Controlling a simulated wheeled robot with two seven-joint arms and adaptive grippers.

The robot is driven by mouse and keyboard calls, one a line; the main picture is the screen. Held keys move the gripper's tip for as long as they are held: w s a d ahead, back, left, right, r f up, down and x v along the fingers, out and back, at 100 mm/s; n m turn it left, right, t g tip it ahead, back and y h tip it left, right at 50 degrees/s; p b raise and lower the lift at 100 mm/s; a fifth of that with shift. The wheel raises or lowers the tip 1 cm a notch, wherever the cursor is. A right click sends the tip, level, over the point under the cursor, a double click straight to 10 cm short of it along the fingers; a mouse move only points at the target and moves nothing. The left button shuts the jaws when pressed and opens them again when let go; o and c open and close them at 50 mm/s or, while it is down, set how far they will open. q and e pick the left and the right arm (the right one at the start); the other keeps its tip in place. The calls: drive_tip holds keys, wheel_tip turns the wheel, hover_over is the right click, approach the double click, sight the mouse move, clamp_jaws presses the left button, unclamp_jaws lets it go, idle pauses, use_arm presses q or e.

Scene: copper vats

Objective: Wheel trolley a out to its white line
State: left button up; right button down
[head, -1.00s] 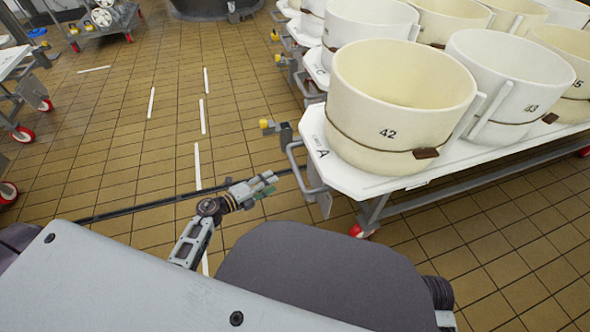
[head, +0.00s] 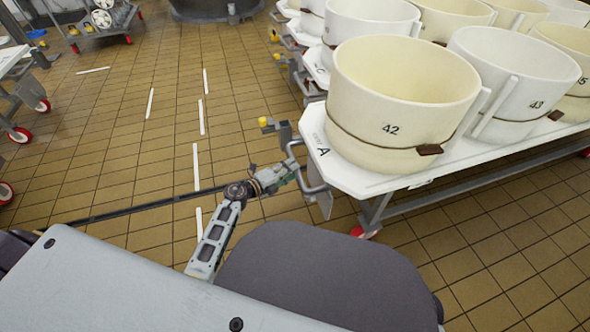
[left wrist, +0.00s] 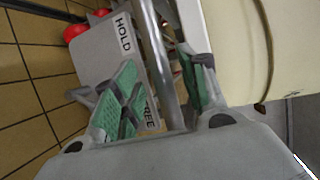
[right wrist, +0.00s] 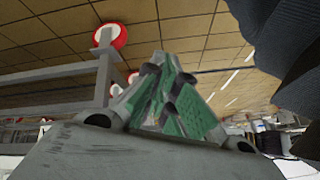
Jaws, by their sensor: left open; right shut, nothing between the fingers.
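Trolley a (head: 345,176) is a white-topped cart marked "A" that carries cream tubs, one of them numbered 42 (head: 385,95). Its grey bar handle (head: 311,180) sticks out at its left end. My left gripper (head: 290,172) is at this handle. In the left wrist view the open fingers (left wrist: 160,95) have the handle bar (left wrist: 152,50) between them, beside a grey plate (left wrist: 100,60) lettered "HOLD" and "FREE". White line pieces (head: 196,167) lie on the floor left of the trolley; which one is trolley a's I cannot tell. My right gripper (right wrist: 168,105) is shut and empty.
More trolleys (head: 312,68) with tubs stand behind trolley a. Another cart with red wheels (head: 20,135) is at the far left. The tiled floor (head: 130,150) between is open. In the right wrist view a red-rimmed caster (right wrist: 112,37) shows near my right gripper.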

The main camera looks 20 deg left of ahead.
use_arm(q)
drive_tip(key=shift+b+x, duration=0.45)
drive_tip(key=shift+x, duration=1.1)
use_arm(e)
drive_tip(key=shift+a+f, duration=0.15)
drive_tip(key=shift+f, duration=1.05)
use_arm(q)
clamp_jaws()
use_arm(e)
drive_tip(key=shift+w+r, duration=0.1)
drive_tip(key=shift+r, duration=0.1)
